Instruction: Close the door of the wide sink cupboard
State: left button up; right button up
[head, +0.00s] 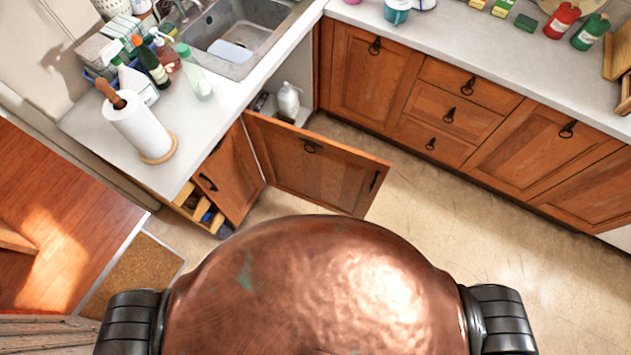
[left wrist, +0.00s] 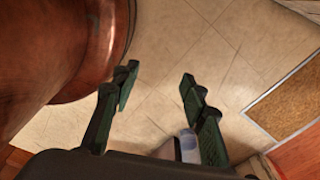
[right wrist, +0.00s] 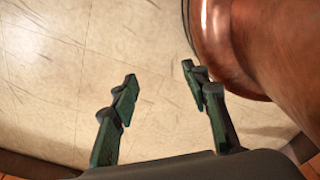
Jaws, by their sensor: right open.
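The wide sink cupboard's wooden door (head: 318,168) stands open in the head view, swung out from under the sink counter over the floor. It has a black ring pull near its upper middle and a dark handle near its free edge. The open cupboard (head: 275,106) shows a white bottle (head: 288,100) inside. My left gripper (left wrist: 158,85) is open and empty above the floor, beside my copper body. My right gripper (right wrist: 159,78) is open and empty above the floor on the other side. Neither gripper shows in the head view, and both are apart from the door.
A narrower wooden door (head: 229,172) stands beside the open door, near a low rack (head: 198,208) with bottles. A paper towel roll (head: 138,124) and bottles crowd the counter by the sink (head: 236,38). Tiled floor (head: 450,215) is clear right of the door. A brown mat (head: 133,272) lies left.

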aim_at(342, 179)
jog(key=u, duration=0.4)
jog(key=k, duration=0.85)
jog(key=z, duration=0.25)
